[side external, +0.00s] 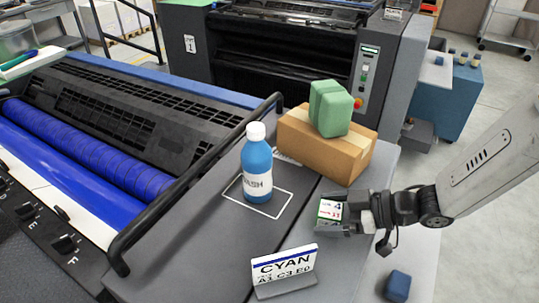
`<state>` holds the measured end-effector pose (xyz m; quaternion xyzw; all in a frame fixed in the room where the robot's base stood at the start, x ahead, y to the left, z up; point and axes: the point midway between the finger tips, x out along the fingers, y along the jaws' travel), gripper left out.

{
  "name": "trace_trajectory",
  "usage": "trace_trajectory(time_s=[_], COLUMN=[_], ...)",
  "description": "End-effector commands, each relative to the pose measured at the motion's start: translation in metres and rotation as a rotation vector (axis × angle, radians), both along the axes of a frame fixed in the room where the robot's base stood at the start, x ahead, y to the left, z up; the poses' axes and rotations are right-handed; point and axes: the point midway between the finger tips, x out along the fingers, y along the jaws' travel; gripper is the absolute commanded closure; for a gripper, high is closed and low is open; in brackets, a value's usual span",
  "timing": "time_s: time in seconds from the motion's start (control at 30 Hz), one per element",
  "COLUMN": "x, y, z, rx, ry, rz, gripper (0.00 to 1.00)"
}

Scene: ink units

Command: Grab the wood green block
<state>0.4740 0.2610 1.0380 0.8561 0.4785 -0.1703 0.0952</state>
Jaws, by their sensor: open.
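A green block (331,108) with a darker band across it sits tilted on top of a brown cardboard box (300,146). I cannot tell from its surface whether it is wood. My gripper (342,217) comes in from the right, low over the grey counter, in front of and below the box. It is open and apart from the green block. A small white card with a green edge and printed digits (330,209) shows at the fingertips; I cannot tell whether it is between them or behind them.
A blue wash bottle (257,166) with a white cap stands left of the box. A CYAN sign (284,266) stands at the counter's front. A dark bar (196,185) and blue rollers (90,165) lie left. A small blue block (398,286) is at lower right.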

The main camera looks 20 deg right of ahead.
Motion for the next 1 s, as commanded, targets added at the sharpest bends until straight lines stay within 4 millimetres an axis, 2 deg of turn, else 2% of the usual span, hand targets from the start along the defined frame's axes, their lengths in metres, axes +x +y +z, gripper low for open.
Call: trace_trajectory(time_s=[0.47,0.5,0.57,0.7,0.77,0.8,1.0], x=[0.0003,0.0003,0.0003,0.0003,0.0003,0.0003,0.0003], y=[0.0003,0.0003,0.0002,0.0002,0.0002,0.0002,0.0003], z=[-0.0002,-0.0002,0.0000,0.0000,0.0000,0.0001,0.0003], rx=[0.000,0.000,0.000,0.000,0.000,0.001,0.001], ry=[0.000,0.000,0.000,0.000,0.000,-0.001,-0.001], rz=[0.000,0.000,0.000,0.000,0.000,0.000,0.000], gripper=[0.00,0.06,0.25,0.70,0.89,0.91,0.92])
